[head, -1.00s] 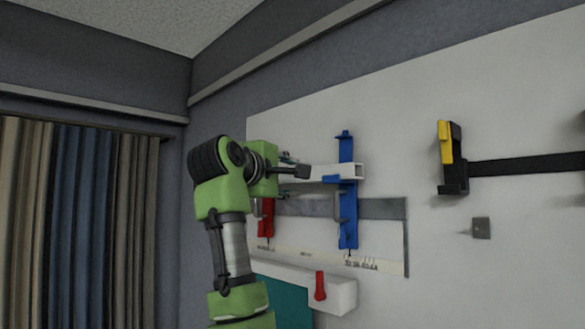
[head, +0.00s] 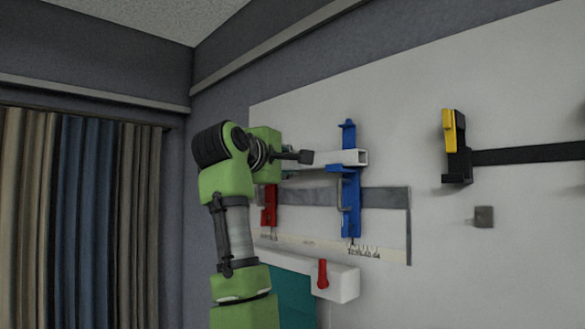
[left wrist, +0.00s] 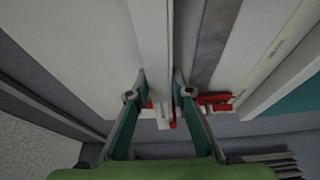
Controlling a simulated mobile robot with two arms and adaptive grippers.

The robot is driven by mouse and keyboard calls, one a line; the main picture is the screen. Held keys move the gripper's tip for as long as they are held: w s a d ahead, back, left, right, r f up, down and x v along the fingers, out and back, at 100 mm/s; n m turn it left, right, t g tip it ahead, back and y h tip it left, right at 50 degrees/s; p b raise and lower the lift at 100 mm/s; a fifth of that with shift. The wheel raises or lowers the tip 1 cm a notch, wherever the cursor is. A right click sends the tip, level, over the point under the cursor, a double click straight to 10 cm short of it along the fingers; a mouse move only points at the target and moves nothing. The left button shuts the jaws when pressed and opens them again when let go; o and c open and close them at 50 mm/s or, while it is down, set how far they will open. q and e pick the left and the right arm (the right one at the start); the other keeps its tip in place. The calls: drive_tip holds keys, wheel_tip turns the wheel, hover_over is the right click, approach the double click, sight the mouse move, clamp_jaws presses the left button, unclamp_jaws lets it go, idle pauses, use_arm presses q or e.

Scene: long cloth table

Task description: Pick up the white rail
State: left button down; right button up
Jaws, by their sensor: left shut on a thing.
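The white rail (head: 345,158) is a long square hollow bar along the wall panel, its open end to the right. It lies level at the blue bracket (head: 350,205), just above that bracket's lower arm; whether they touch is unclear. My left gripper (head: 303,157) is shut on the rail left of the blue bracket. In the left wrist view the rail (left wrist: 152,35) runs between the two fingers of the gripper (left wrist: 159,92). A red bracket (head: 269,205) sits below the gripper; red parts (left wrist: 215,99) show near the fingertips in the left wrist view. My right gripper is out of view.
A grey strip (head: 385,198) runs behind the blue bracket. Below is a white ledge (head: 345,283) with a red clip (head: 322,273). To the right are a yellow and black bracket (head: 455,145), a black bar (head: 525,154) and a grey block (head: 484,216). Curtains (head: 80,220) hang left.

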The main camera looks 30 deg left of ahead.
use_arm(q)
drive_tip(key=shift+r+b, duration=0.35)
drive_tip(key=shift+r, duration=0.3)
drive_tip(key=s+r+b, duration=0.3)
drive_tip(key=s+r, duration=1)
drive_tip(key=s, duration=0.1)
drive_tip(key=shift+d+r, duration=0.15)
drive_tip(key=shift+d, duration=0.2)
